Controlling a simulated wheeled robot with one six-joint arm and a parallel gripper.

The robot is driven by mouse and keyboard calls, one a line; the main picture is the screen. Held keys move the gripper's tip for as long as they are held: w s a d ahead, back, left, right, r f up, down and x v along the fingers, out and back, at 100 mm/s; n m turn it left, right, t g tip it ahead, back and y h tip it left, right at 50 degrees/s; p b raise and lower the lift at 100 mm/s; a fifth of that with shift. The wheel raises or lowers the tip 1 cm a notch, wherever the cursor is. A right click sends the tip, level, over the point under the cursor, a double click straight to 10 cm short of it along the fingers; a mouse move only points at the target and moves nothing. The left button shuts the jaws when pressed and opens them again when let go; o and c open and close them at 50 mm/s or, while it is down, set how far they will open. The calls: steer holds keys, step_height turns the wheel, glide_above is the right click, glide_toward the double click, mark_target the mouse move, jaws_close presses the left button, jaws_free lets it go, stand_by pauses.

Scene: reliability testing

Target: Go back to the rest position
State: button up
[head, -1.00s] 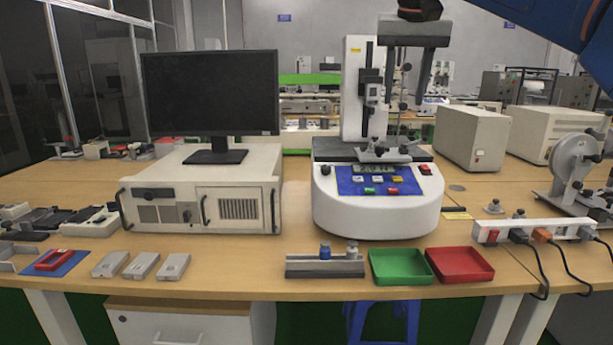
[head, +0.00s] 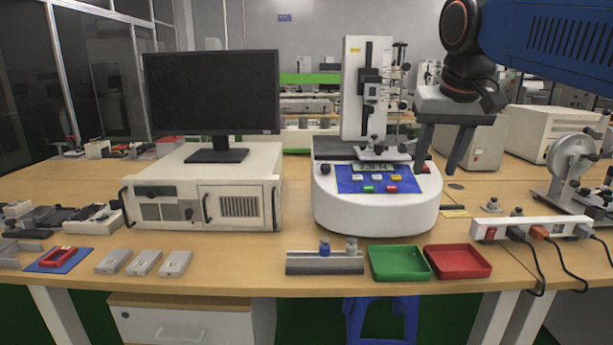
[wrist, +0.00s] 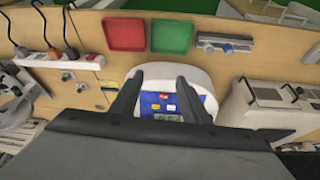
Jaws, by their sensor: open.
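My gripper (head: 437,165) is open and empty, with its two fingers pointing down. In the head view it hangs at the right of the test machine (head: 376,212), in front of its right edge. In the wrist view my gripper (wrist: 158,98) shows from above, its fingers spread over the machine's blue control panel (wrist: 158,104). Nothing is between the fingers. My blue arm comes in from the upper right of the head view.
A monitor (head: 212,92) stands on a beige computer case (head: 243,205) at left. Green tray (head: 399,264), red tray (head: 458,262) and a metal block (head: 324,263) lie along the front edge. A power strip (head: 530,230) is at right.

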steer(key=s+d+f, duration=0.1)
steer(key=s+f, duration=0.5)
steer(key=f, duration=0.4)
steer(key=s+d+f, duration=0.1)
steer(key=s+f, duration=0.5)
steer(key=f, duration=0.4)
steer(key=s+d+f+n, duration=0.1)
steer(key=s+f, duration=0.6)
steer(key=f, duration=0.3)
steer(key=shift+d, duration=0.4)
